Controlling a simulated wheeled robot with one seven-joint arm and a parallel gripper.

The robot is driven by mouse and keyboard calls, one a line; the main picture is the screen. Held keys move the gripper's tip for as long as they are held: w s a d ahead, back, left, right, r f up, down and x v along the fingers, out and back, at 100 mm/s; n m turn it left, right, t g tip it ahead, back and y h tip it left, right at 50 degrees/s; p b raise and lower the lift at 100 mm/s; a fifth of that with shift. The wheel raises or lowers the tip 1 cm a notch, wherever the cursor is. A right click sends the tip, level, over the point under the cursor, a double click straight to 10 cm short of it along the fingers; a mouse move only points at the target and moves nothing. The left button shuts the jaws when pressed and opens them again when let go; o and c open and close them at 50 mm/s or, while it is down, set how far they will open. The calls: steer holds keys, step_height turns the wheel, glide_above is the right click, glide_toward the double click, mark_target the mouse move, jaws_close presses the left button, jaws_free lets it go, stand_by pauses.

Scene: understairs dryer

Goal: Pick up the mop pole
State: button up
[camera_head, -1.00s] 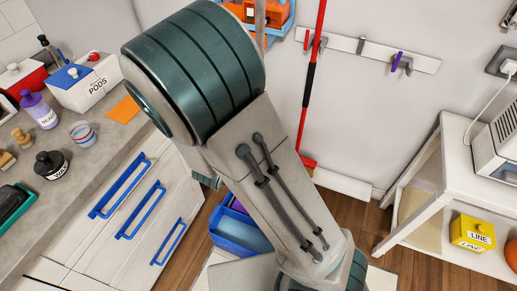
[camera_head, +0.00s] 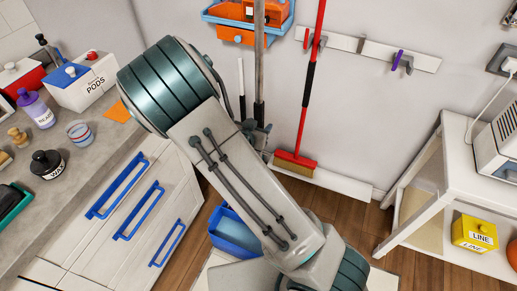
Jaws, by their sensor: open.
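A grey pole with a black lower section, which looks like the mop pole (camera_head: 259,55), stands upright near the wall. Its lower end is hidden behind my arm and gripper. My gripper (camera_head: 262,130) shows partly past the edge of my arm, at the lower part of this pole. It is open. I cannot tell whether the pole is between the fingers or only behind or beside them.
A red broom (camera_head: 312,70) hangs just right from a white wall rail (camera_head: 345,42). A thin black-and-white stick (camera_head: 241,85) is just left. A blue-orange caddy (camera_head: 232,12) is above. A counter with blue-handled drawers (camera_head: 125,190) is left, a white shelf unit (camera_head: 440,180) right.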

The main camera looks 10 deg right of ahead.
steer(key=shift+x, duration=1.55)
steer(key=shift+w+a+r, duration=0.1)
jaws_close()
